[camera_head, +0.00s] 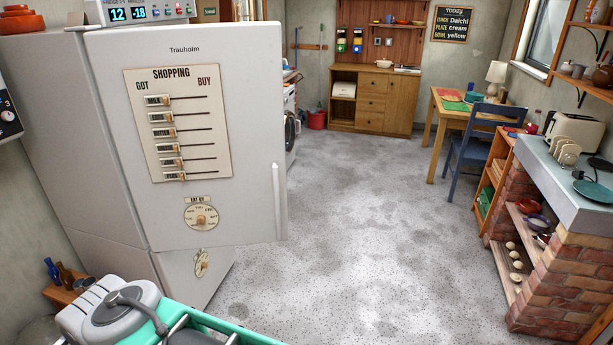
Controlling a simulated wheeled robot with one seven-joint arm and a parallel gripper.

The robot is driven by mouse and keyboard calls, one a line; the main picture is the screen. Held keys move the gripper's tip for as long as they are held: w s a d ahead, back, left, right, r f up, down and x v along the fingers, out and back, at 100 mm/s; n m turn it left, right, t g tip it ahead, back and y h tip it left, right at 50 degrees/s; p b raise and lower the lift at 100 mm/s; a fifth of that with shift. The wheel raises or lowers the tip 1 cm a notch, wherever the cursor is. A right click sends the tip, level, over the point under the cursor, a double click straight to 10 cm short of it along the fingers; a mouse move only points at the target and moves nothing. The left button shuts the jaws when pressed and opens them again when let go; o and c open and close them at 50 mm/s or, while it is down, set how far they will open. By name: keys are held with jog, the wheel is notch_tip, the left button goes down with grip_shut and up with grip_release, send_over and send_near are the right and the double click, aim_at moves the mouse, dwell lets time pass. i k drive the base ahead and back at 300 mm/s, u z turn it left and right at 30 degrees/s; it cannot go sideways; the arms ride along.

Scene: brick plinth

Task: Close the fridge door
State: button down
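The white fridge (48,115) stands at the left. Its upper door (225,110) carries a "Shopping" board and a dial. The upper door is open, swung out from its left side, and sits at an angle to the lower door (185,272), which looks closed. A long vertical handle (277,202) runs down the upper door's right edge. The inside of the fridge is hidden behind the door. My gripper is not in view. Grey and teal parts at the bottom left look like mine, but I cannot make out fingers.
The speckled floor (350,230) is clear in the middle. A brick-based counter (560,265) with a toaster stands at the right. A blue chair (475,140) and wooden table stand behind it. Bottles (66,273) stand on a low wooden stand left of the fridge.

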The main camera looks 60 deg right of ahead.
aim_at(223, 82)
jog(key=u, duration=0.1)
jog(key=k, duration=0.45)
jog(key=z, duration=1.25)
jog(key=i, duration=1.45)
jog(key=u, duration=0.25)
